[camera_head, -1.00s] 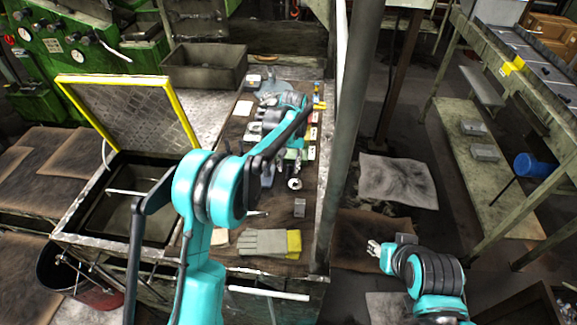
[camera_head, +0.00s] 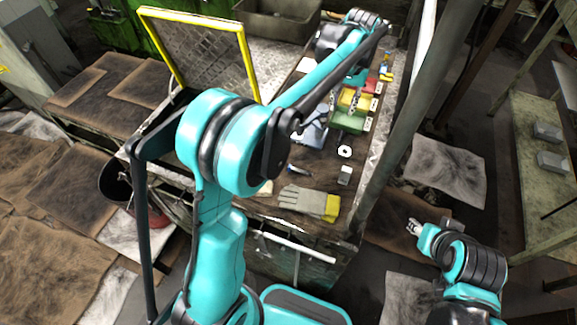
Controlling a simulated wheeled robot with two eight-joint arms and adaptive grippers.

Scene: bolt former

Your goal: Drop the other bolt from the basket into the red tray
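A red tray (camera_head: 369,87) sits on the workbench beside a yellow tray (camera_head: 347,103) and a green tray (camera_head: 346,122). My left arm reaches across the bench and its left gripper (camera_head: 355,100) hangs down over the trays, close to the yellow and red ones. The gripper is small and partly hidden, so I cannot tell whether it holds a bolt. I cannot make out a bolt or clearly identify the basket; my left arm covers part of the bench. My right gripper (camera_head: 413,227) is low at the right, away from the bench, with its fingers too small to judge.
Work gloves (camera_head: 305,202), a white nut-like ring (camera_head: 345,152) and a small grey block (camera_head: 344,175) lie on the near bench. A grey post (camera_head: 392,145) rises at the bench's right edge.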

